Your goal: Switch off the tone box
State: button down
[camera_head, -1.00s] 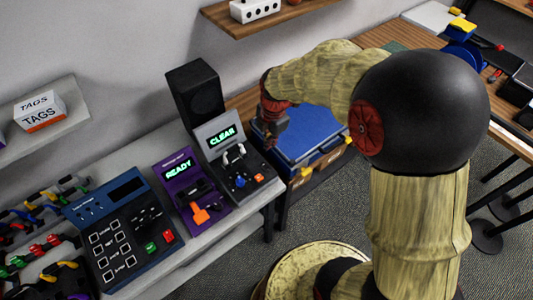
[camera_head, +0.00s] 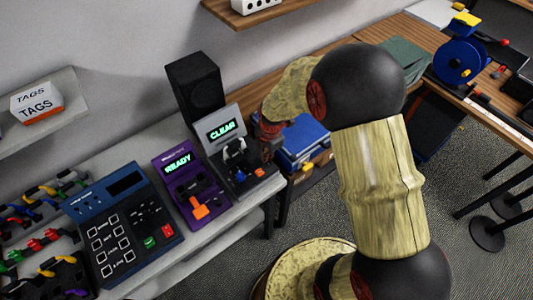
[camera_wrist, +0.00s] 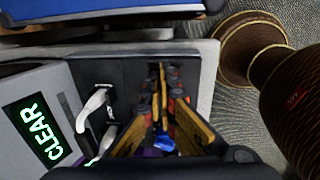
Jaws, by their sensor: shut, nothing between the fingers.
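A grey box with a lit green CLEAR screen (camera_head: 222,131) stands on the bench; I cannot read its label, so I cannot confirm it is the tone box. Its dark control panel carries pale curved levers, a blue knob (camera_head: 240,177) and an orange control (camera_head: 260,172). My gripper (camera_wrist: 166,110) is shut and empty over the right part of this panel in the wrist view. The blue knob (camera_wrist: 163,142) shows beside the fingers, and a white lever (camera_wrist: 93,105) stands to their left. I cannot tell whether the fingers touch the panel. In the head view my wrist hides part of the box's right side.
A purple box reading READY (camera_head: 183,170) stands just left, and a blue keypad unit (camera_head: 100,223) further left. A black speaker (camera_head: 196,85) stands behind. A blue-lidded crate (camera_head: 304,138) is at the right. Coloured cables lie at the far left.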

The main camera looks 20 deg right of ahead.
jog(key=shift+w+f+b, duration=0.15)
jog(key=shift+f+b, duration=0.2)
jog(key=shift+f, duration=0.1)
jog(key=shift+r, duration=0.1)
jog(key=shift+s+d, duration=0.2)
jog(key=shift+s, duration=0.65)
